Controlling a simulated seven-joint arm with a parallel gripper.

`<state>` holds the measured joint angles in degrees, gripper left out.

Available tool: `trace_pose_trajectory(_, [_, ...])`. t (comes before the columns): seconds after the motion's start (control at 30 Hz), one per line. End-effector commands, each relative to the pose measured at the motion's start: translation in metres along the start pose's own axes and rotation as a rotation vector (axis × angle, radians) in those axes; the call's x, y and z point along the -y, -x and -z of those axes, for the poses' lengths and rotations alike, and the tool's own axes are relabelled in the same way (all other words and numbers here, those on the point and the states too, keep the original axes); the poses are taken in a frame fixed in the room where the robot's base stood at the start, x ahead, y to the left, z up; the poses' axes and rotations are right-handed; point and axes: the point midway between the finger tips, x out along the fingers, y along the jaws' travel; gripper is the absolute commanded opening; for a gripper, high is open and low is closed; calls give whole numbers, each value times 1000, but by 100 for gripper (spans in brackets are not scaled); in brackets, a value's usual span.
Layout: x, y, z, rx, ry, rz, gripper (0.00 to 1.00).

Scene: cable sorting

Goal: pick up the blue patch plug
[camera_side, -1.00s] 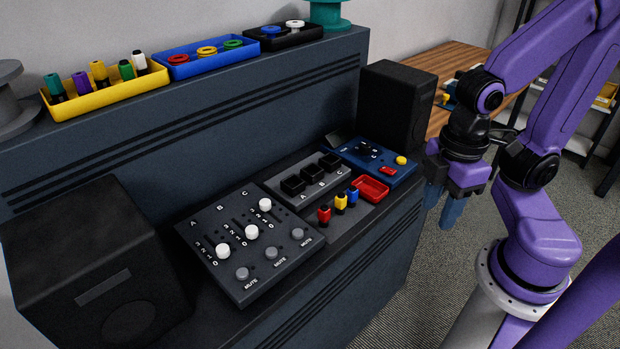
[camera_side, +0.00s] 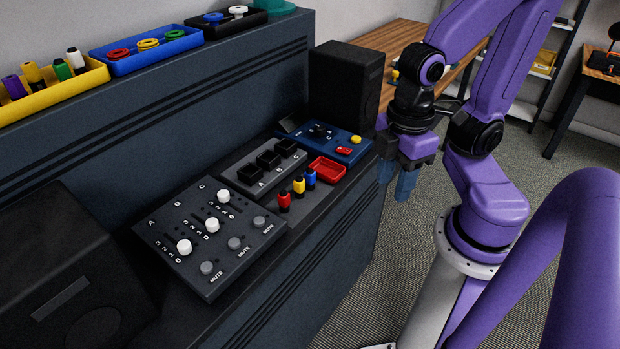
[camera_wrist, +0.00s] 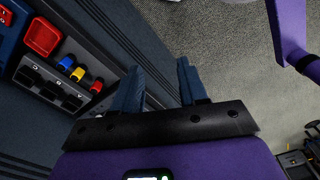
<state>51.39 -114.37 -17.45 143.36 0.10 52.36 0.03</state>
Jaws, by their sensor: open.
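The blue patch plug (camera_side: 310,178) stands on the console's dark ledge, at the right end of a row with a yellow plug (camera_side: 299,186) and a red plug (camera_side: 284,201). In the wrist view the blue plug (camera_wrist: 66,62) is at the upper left, outside the space between the fingers. My gripper (camera_side: 394,186) is open and empty, with blue fingers pointing down, off to the right of the console edge in the side view.
A red tray (camera_side: 327,169) lies just beyond the blue plug. A socket block (camera_side: 262,167) marked A, B, C, a slider panel (camera_side: 210,238) and a blue panel (camera_side: 335,143) surround the plugs. A black speaker (camera_side: 346,82) stands behind. Open floor lies below my gripper.

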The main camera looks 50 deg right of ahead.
Motion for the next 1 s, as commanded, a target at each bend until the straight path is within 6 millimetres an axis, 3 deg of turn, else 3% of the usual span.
trace_pose_trajectory(0.07, [0, 0, 0, 0, 0, 0, 43])
trace_pose_trajectory(0.13, [0, 0, 0, 0, 0, 0, 59])
trace_pose_trajectory(0.43, [-1, 0, 0, 0, -8, 0, 60])
trace_pose_trajectory(0.57, [-10, 0, 8, 2, -108, -7, 60])
trace_pose_trajectory(0.77, [-48, 2, 33, 7, -522, -33, 60])
trace_pose_trajectory(1.0, [-107, 1, 56, 5, -1100, -72, 60])
